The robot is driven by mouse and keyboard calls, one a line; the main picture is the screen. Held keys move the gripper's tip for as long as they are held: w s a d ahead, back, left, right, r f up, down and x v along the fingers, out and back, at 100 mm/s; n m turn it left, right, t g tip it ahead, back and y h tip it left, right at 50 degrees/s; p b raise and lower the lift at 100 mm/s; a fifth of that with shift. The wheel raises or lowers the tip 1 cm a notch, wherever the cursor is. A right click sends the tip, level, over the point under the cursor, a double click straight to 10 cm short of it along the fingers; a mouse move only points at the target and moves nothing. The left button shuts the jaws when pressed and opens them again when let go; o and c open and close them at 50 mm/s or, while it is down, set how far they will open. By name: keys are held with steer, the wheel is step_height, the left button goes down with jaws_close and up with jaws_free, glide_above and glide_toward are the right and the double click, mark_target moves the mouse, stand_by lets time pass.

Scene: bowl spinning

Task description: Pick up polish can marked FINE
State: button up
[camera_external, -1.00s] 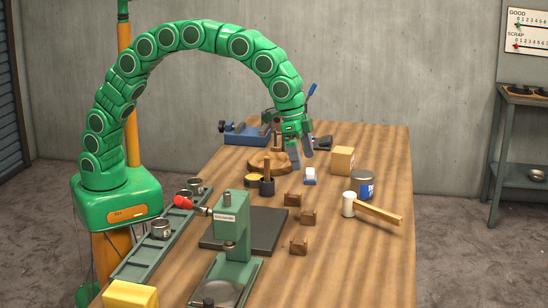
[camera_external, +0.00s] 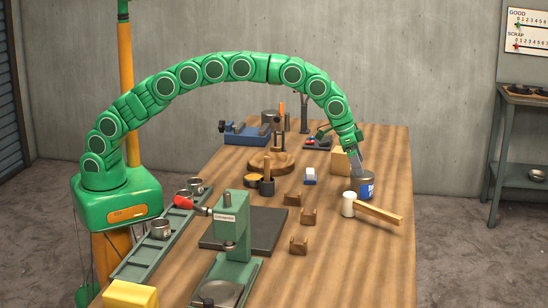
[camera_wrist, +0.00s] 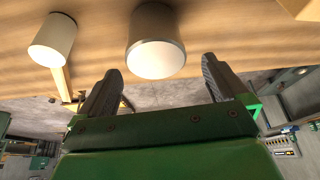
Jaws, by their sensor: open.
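A grey can with a blue label (camera_external: 366,188) stands upright on the right side of the wooden bench. White marks show on its label, but they are too small to read. My gripper (camera_external: 356,166) is open just above and behind the can, reaching down from the left. In the wrist view the can (camera_wrist: 155,42) lies ahead of the gap between the two fingers of my gripper (camera_wrist: 161,68). No contact between fingers and can is visible.
A mallet (camera_external: 349,204) lies close in front of the can, its head also left of the can in the wrist view (camera_wrist: 52,42). A cardboard-coloured box (camera_external: 339,162) stands just behind. Wooden blocks (camera_external: 293,199) lie left. The bench's right edge is near.

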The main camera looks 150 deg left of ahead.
mark_target(365, 180)
steer(key=shift+w+d+x, duration=0.1)
steer(key=shift+x, duration=1.75)
steer(key=shift+w+d+x, duration=0.1)
steer(key=shift+x, duration=1.75)
steer(key=c, duration=1)
steer(key=shift+r, duration=0.1)
steer(key=shift+c, duration=0.2)
steer(key=shift+r, duration=0.15)
